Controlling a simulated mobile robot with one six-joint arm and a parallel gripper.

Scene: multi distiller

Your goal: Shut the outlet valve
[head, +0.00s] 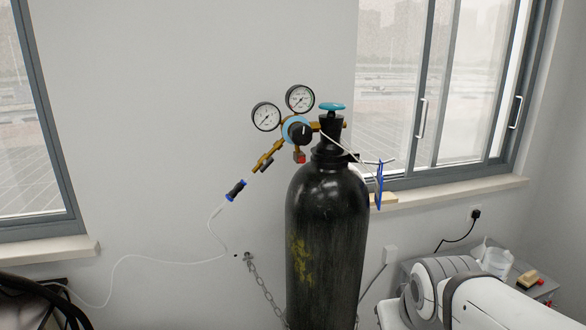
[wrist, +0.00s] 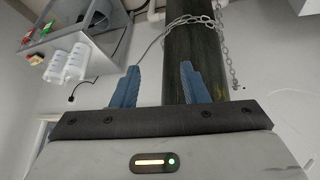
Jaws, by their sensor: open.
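A black gas cylinder (head: 327,235) stands upright against the wall in the head view. A turquoise handwheel (head: 332,106) sits on its top valve. A brass regulator (head: 288,140) with two round gauges and a black knob is fixed to the left of the neck. A small valve with a dark handle (head: 266,162) is on its brass outlet branch; its handle position is too small to tell. My gripper (wrist: 160,76) is open and empty in the wrist view, before the cylinder's dark body (wrist: 192,55). The regulator is not visible there.
A chain (head: 262,287) runs from the wall to the cylinder. A pale hose (head: 160,258) with a black-and-blue end piece (head: 235,190) hangs at left. A grey side table (head: 541,289) stands at lower right, with my white arm in front.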

